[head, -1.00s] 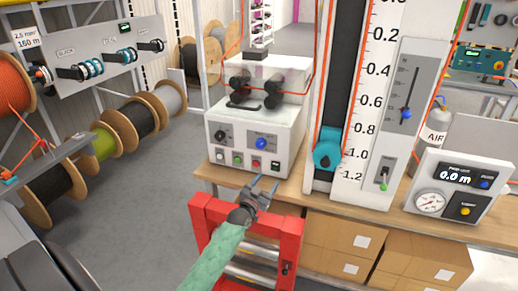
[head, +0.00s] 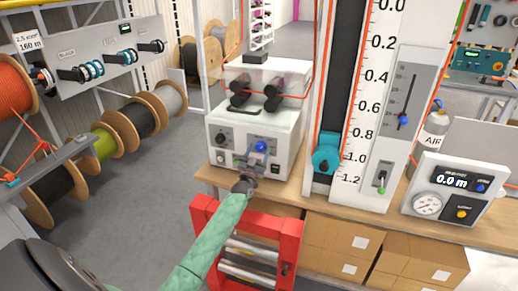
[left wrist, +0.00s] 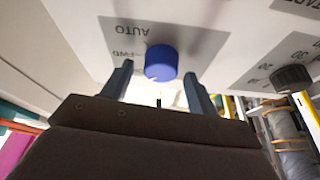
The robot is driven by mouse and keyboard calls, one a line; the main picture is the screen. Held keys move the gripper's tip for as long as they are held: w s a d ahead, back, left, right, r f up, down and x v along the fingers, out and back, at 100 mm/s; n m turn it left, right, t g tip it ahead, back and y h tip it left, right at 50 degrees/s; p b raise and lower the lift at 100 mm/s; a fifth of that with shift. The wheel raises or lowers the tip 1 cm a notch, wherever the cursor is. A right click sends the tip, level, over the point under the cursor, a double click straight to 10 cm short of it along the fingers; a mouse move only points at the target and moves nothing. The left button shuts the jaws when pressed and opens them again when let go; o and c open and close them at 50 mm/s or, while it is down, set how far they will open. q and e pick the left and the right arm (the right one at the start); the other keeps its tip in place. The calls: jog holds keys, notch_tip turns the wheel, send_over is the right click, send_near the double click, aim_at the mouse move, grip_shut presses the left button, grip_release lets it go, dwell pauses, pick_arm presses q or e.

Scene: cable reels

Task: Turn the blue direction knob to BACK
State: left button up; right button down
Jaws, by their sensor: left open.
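The blue direction knob (head: 261,146) sits on the front panel of the white machine (head: 285,128), partly behind my gripper in the head view. In the left wrist view the blue knob (left wrist: 161,63) stands out from the panel, with the labels AUTO and FWD upside down beside it. My left gripper (head: 258,158) is in front of the panel, just below the knob. In the left wrist view its two fingers (left wrist: 158,82) are apart, with the knob beyond and between their tips. I cannot tell whether they touch it. My right gripper is not in view.
A black knob (head: 222,138) is on the same panel at left; it also shows in the wrist view (left wrist: 292,75). Lower buttons are partly hidden by my gripper. A red roller stand (head: 287,246) is below my left arm. The tall scale stands right of the machine.

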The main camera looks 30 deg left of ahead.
pick_arm(q)
jog(key=shift+w+a+r, duration=0.1)
jog(key=shift+w, duration=0.35)
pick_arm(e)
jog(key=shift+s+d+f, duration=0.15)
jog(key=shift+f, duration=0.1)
pick_arm(q)
jog(key=c, duration=1)
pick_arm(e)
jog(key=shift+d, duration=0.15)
